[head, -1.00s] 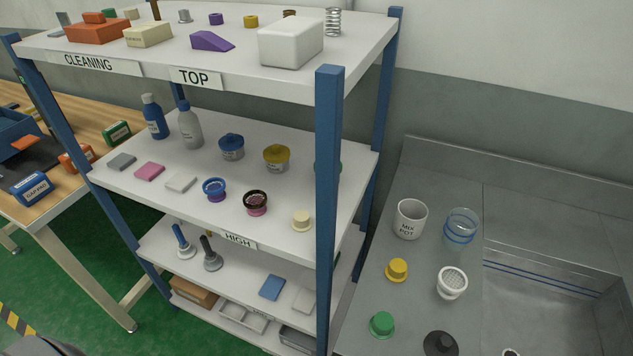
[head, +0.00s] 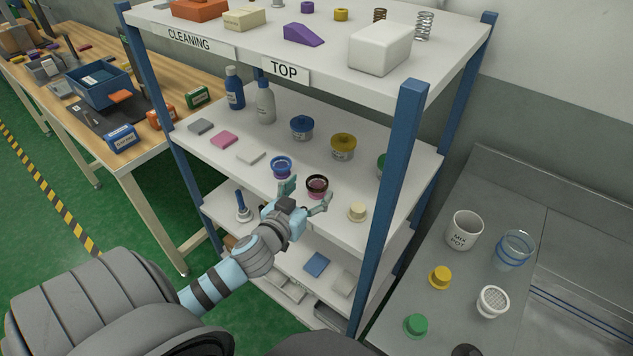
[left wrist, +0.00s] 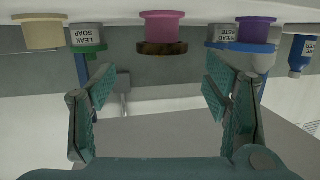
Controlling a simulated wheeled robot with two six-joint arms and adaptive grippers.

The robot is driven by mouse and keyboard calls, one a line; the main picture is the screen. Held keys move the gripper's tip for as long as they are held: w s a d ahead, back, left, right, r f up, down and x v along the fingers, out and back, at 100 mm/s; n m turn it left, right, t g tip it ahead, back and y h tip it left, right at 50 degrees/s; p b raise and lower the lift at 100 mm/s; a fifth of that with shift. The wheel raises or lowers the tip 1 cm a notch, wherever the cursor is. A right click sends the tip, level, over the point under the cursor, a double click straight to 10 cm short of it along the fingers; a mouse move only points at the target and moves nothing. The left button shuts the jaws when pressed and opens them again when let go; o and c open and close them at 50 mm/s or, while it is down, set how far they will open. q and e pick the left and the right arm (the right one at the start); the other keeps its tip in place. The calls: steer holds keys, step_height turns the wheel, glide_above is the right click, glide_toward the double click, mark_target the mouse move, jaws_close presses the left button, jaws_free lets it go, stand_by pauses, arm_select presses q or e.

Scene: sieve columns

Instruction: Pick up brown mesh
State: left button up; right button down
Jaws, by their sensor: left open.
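The brown mesh (head: 317,181) is a dark brown ring on a pink base, on the middle shelf near its front edge. In the left wrist view, which is upside down, the brown mesh (left wrist: 162,48) rests on the pink base (left wrist: 162,27). My left gripper (head: 307,193) is open and empty at the shelf front, just before the mesh. In the left wrist view the gripper (left wrist: 158,85) has the mesh beyond its fingertips, roughly centred between them and apart from them. My right gripper is not in view.
A blue-ringed purple piece (head: 281,167) stands left of the mesh and a cream piece (head: 357,211) right. Jars with blue (head: 302,126) and yellow (head: 343,145) lids stand behind. A blue shelf post (head: 394,205) rises at the right. The top shelf (head: 330,77) overhangs.

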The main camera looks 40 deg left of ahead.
mark_target(316, 183)
arm_select(q)
steer(key=x, duration=0.6)
steer(key=shift+s+a+f, duration=0.1)
steer(key=shift+a+f, duration=0.05)
steer(key=shift+f, duration=0.2)
steer(key=c, duration=1)
